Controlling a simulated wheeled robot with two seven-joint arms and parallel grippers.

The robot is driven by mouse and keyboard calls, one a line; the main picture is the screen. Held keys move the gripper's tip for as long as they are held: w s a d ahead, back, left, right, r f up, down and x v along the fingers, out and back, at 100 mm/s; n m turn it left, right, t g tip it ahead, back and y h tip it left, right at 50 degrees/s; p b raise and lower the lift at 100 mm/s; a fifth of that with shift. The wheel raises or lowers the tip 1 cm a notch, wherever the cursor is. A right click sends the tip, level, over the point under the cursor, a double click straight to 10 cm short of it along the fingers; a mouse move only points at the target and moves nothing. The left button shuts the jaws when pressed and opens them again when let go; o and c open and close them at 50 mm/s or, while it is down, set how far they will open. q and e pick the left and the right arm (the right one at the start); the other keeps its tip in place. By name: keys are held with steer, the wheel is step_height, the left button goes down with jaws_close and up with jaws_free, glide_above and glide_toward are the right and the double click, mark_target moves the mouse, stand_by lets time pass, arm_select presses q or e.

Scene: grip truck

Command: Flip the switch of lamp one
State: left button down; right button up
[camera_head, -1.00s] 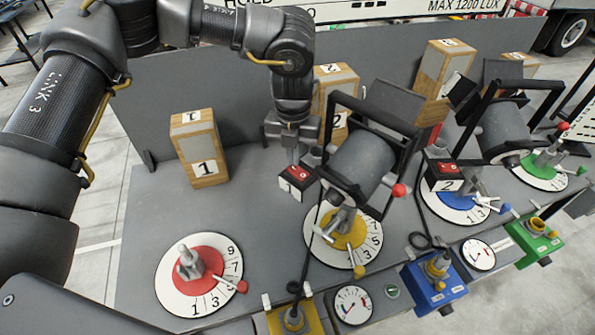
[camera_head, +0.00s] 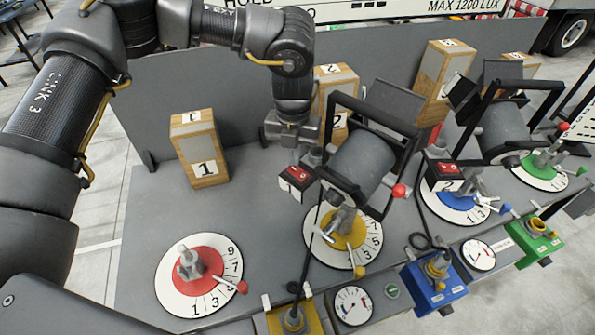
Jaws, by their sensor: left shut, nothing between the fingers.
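Lamp one (camera_head: 358,166) is a grey cylinder in a black yoke on the yellow round dial (camera_head: 355,231). Its switch box (camera_head: 296,182) has a red rocker and the number 1, and sits at the lamp's left. My left gripper (camera_head: 305,160) points down just above and behind the switch box; it is shut and holds nothing. The fingertips are close to the red rocker, and I cannot tell whether they touch it. Which way the rocker is tilted is too small to tell. My right gripper is not in view.
A second lamp (camera_head: 507,132) with switch box 2 (camera_head: 444,176) stands at the right. A wooden block marked 1 (camera_head: 201,149) stands at the left. A red dial (camera_head: 198,272) with an empty post lies at the front left. Yellow, blue and green boxes line the front edge.

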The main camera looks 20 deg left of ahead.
mark_target(294, 168)
arm_select(q)
steer(key=shift+f+b, duration=0.6)
steer(key=shift+f, duration=0.35)
stand_by(0.8)
steer(key=shift+r, duration=0.1)
steer(key=shift+r+p, duration=2.5)
steer(key=shift+r, duration=1)
steer(key=shift+f, duration=0.1)
